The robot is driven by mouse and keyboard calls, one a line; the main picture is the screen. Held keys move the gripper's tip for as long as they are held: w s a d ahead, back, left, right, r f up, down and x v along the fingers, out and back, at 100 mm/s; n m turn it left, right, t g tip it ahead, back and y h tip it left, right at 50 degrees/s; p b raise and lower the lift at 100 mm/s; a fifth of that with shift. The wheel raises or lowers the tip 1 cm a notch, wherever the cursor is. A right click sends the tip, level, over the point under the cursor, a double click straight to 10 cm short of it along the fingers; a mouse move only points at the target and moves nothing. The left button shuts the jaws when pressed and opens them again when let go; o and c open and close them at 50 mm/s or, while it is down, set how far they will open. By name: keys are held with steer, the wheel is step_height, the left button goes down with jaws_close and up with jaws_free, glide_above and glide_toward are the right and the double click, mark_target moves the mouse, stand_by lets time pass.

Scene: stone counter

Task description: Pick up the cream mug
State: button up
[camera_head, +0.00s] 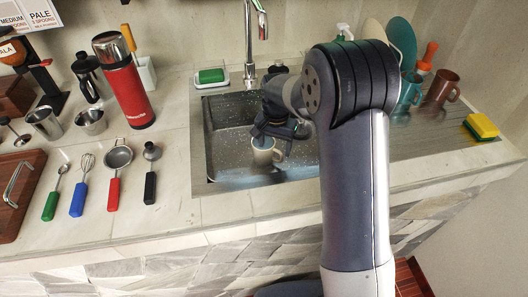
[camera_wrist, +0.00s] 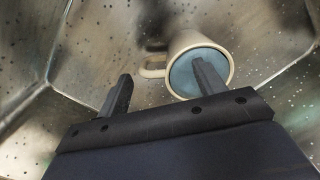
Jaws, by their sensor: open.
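The cream mug (camera_head: 265,157) sits in the sink (camera_head: 228,152), under my gripper (camera_head: 273,142). In the wrist view the mug (camera_wrist: 184,42) shows its pale blue inside and its handle on the left. My gripper (camera_wrist: 162,68) is open. Its right finger overlaps the mug's mouth, and its left finger is outside the mug, left of and below the handle. I cannot tell whether the right finger is inside the mug or only above it. Nothing is held.
A tap (camera_head: 249,45) stands behind the sink. A teal mug (camera_head: 410,90), a brown mug (camera_head: 441,88) and a sponge (camera_head: 480,127) are to the right. A red flask (camera_head: 128,88) and several utensils are on the left counter.

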mark_target(277, 160)
steer(key=f, duration=0.5)
steer(key=shift+s+d+f, duration=0.1)
steer(key=shift+d+f, duration=0.25)
steer(key=shift+f, duration=0.05)
jaws_close()
stand_by(0.4)
steer(key=shift+r, duration=0.15)
steer(key=shift+r, duration=4.85)
